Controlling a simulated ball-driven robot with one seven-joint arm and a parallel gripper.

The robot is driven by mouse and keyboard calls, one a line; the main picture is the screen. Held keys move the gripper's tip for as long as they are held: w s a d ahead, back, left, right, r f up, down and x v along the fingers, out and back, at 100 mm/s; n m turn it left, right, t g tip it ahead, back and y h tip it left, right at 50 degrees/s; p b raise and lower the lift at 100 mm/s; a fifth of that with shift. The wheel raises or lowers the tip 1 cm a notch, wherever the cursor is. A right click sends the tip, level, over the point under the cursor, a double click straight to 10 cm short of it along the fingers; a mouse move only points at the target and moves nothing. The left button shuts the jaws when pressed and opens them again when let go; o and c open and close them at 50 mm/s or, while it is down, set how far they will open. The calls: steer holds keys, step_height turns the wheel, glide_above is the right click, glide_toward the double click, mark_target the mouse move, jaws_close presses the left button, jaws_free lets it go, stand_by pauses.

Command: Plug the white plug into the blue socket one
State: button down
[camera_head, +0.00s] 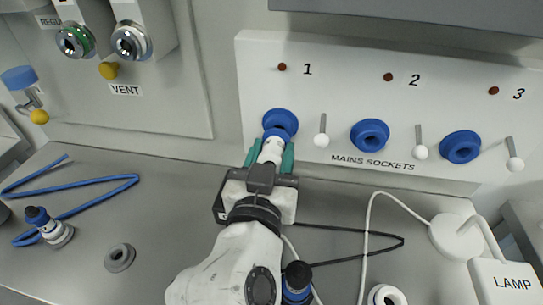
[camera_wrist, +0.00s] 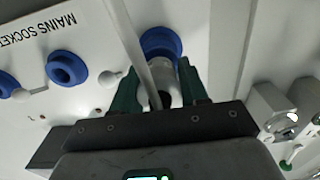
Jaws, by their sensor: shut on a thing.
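My gripper (camera_head: 269,156) has green fingers shut on the white plug (camera_head: 270,149), in front of blue socket one (camera_head: 281,119) on the white panel. The plug points at the socket, and its front end meets or overlaps the blue ring in view. I cannot tell how deep it sits. In the wrist view the white plug (camera_wrist: 185,76) is between the green fingers, with blue socket one (camera_wrist: 160,41) right behind it. A pale bar crosses in front of the plug there.
Blue sockets two (camera_head: 370,135) and three (camera_head: 460,146) are to the right, with white-knobbed switches (camera_head: 321,140) beside the sockets. A white lamp base (camera_head: 456,238) with a cable stands right. A blue-and-white connector (camera_head: 48,226), blue hose (camera_head: 100,181) and grey ring (camera_head: 119,257) lie left.

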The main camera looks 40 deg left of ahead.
steer(key=shift+b+x, duration=0.35)
steer(key=shift+x, duration=0.7)
stand_by(0.5)
steer(key=c, duration=0.5)
jaws_free()
steer(key=shift+s, duration=0.1)
steer(key=b+v, duration=0.1)
steer(key=v, duration=0.9)
steer(key=shift+s, duration=0.3)
steer(key=shift+d, duration=0.15)
